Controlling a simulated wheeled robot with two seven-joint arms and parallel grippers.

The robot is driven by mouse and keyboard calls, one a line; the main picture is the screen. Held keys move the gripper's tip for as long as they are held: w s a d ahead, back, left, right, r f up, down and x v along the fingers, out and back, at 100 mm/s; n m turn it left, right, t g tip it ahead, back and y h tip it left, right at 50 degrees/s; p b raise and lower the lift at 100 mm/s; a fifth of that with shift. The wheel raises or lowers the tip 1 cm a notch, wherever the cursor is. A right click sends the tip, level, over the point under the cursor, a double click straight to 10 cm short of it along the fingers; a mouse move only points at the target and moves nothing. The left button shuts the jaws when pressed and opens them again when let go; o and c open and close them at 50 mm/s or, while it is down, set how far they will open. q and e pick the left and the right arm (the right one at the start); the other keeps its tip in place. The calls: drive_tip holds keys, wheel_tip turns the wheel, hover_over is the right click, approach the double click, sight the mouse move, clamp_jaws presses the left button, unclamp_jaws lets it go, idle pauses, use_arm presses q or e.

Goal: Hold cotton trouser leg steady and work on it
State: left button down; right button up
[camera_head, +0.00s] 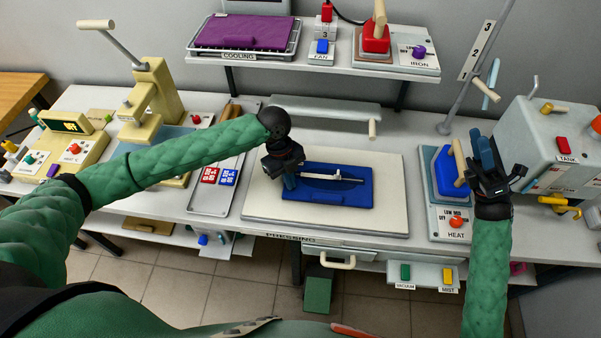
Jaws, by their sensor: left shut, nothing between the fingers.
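A folded blue cloth piece (325,194), which looks like the trouser leg, lies flat on the pale pressing board (385,222). A thin white bar-like item (335,176) lies across it. My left gripper (289,182) points down at the cloth's left end, shut with nothing in it; whether it touches the cloth I cannot tell. A blue iron (444,178) with a wooden handle stands on the HEAT stand (447,222). My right gripper (481,150) is just right of the iron handle, its blue fingers close together; its grip is unclear.
A grey tray (208,203) with red and blue blocks lies left of the board. The TANK unit (560,140) stands at the right. A shelf above holds a purple cloth (245,32) and a red iron (375,42). The board's right part is clear.

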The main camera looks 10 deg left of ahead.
drive_tip(key=s+a+r+n+g+h, duration=0.2)
drive_tip(key=a+r+n+g, duration=0.2)
drive_tip(key=a+n+g, duration=0.65)
drive_tip(key=s+a+r+n+g+h, duration=0.2)
drive_tip(key=s+a+r+n+g, duration=0.15)
drive_tip(key=a+n+g, duration=0.7)
drive_tip(key=m+t+h, duration=0.3)
drive_tip(key=m+h, duration=0.1)
drive_tip(key=m, duration=0.1)
hover_over(338, 173)
drive_tip(key=s+a, duration=0.1)
wheel_tip(338, 173, down, 24)
drive_tip(key=shift+t+h, duration=0.6)
drive_tip(key=shift+h, duration=0.3)
drive_tip(key=f, duration=0.5)
drive_tip(key=w+d+f, duration=0.1)
drive_tip(key=f, duration=0.1)
drive_tip(key=shift+d+f, duration=0.1)
drive_tip(key=shift+f, duration=0.25)
drive_tip(key=c, duration=0.6)
drive_tip(key=shift+a, duration=0.2)
